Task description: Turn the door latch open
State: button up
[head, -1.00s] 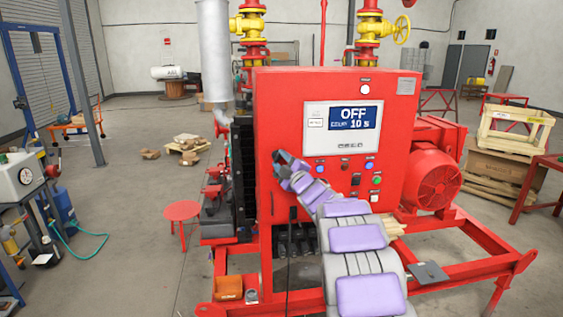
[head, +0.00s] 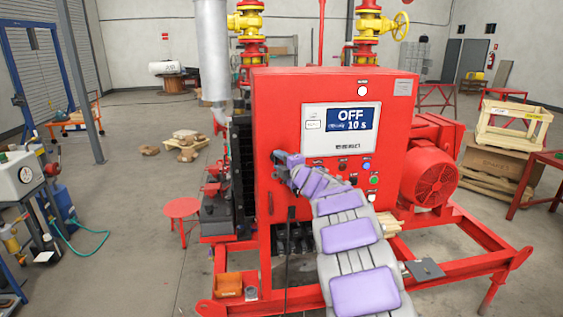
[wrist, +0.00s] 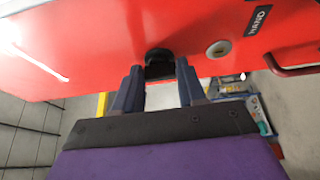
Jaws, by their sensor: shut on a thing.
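The red control cabinet (head: 278,105) stands in the middle of the head view, and its front looks shut. My gripper (head: 277,158) is at the left part of the cabinet front, below the display. In the wrist view the red panel (wrist: 100,50) fills the top, with the black door latch (wrist: 160,62) at its lower edge. My gripper's two dark fingers (wrist: 160,80) stand on either side of the latch and are shut on it. In the head view my gripper hides the latch, so its angle there cannot be told.
The display (head: 341,129) reads OFF above several buttons and switches. A round part (wrist: 218,48) and a HAND label (wrist: 258,20) are right of the latch. A red motor (head: 430,177) stands at right. A red stool (head: 182,208) and open floor lie left.

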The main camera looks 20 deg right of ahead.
jog(key=shift+a+f, duration=0.1)
jog(key=shift+f, duration=0.15)
jog(key=o, duration=0.9)
jog(key=shift+w+a, duration=0.1)
jog(key=shift+w, duration=0.05)
jog(key=shift+o, duration=0.8)
jog(key=shift+r, duration=0.1)
jog(key=s+d, duration=0.2)
jog(key=s, duration=1.5)
jog(key=shift+s+p, duration=0.15)
jog(key=shift+p, duration=0.2)
